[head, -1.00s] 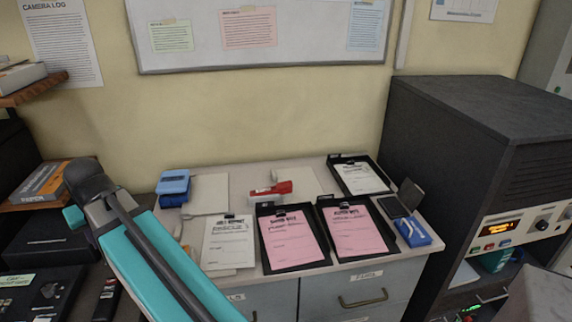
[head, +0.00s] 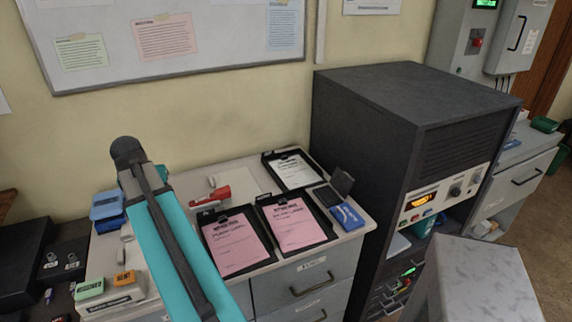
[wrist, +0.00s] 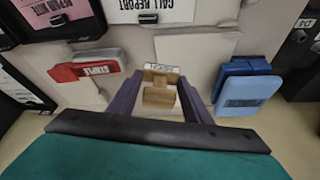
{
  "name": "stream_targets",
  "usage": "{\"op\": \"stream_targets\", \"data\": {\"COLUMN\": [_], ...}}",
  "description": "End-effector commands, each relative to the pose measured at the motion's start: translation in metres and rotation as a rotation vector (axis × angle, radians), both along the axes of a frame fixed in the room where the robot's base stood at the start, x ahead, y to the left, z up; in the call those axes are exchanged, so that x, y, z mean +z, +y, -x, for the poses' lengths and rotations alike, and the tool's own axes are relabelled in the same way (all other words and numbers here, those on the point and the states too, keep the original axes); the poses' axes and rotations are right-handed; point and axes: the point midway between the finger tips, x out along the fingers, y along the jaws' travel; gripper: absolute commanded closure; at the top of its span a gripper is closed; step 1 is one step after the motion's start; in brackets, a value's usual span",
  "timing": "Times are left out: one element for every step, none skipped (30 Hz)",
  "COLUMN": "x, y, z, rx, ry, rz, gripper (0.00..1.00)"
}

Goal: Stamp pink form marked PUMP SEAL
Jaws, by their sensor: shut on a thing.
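Two pink forms lie side by side in black trays in the head view, a left pink form (head: 238,246) and a right pink form (head: 296,224). In the wrist view, my gripper (wrist: 158,100) is shut on a wooden stamp (wrist: 158,97) with a small pale label. A corner of a pink form (wrist: 55,10) shows at the wrist view's upper left, away from the fingers. An open dark pad (head: 327,196) with raised lid lies right of the right form. My teal arm hides my gripper in the head view.
A red stapler (head: 210,197) lies behind the left form, and a blue box (head: 347,215) sits beside the pad. A white form (head: 295,171) lies in a tray behind. A tall dark cabinet (head: 375,140) bounds the right side. Another blue thing (head: 107,208) is left of my arm.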

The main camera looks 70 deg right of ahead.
Motion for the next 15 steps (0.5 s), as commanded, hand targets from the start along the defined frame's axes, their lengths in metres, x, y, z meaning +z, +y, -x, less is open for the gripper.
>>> {"op": "stream_targets", "data": {"x": [0.004, 0.004, 0.005, 0.005, 0.005, 0.005, 0.006, 0.006, 0.006, 0.006, 0.007, 0.007, 0.007, 0.008, 0.008], "y": [-0.018, -0.027, -0.038, -0.047, -0.055, -0.066, -0.075, -0.083, -0.093, -0.1, -0.108, -0.118, -0.125, -0.132, -0.14], "z": [0.011, 0.017, 0.025, 0.032, 0.038, 0.047, 0.054, 0.061, 0.07, 0.077, 0.084, 0.094, 0.101, 0.108, 0.118], "rx": [-0.047, -0.071, -0.105, -0.131, -0.155, -0.19, -0.213, -0.238, -0.272, -0.295, -0.319, -0.351, -0.374, -0.399, -0.428], "ry": [0.0, 0.0, 0.0, -0.001, 0.0, 0.0, 0.0, 0.0, 0.0, 0.0, 0.0, 0.0, 0.001, 0.0, 0.0], "rz": [0.0, 0.0, 0.0, 0.001, 0.001, 0.001, 0.0, 0.0, 0.0, 0.0, 0.0, 0.001, 0.001, 0.001, 0.001], "gripper": [0.7, 0.7, 0.7, 0.7, 0.7, 0.7, 0.7, 0.7, 0.7, 0.7, 0.7, 0.7, 0.7, 0.7, 0.7]}}
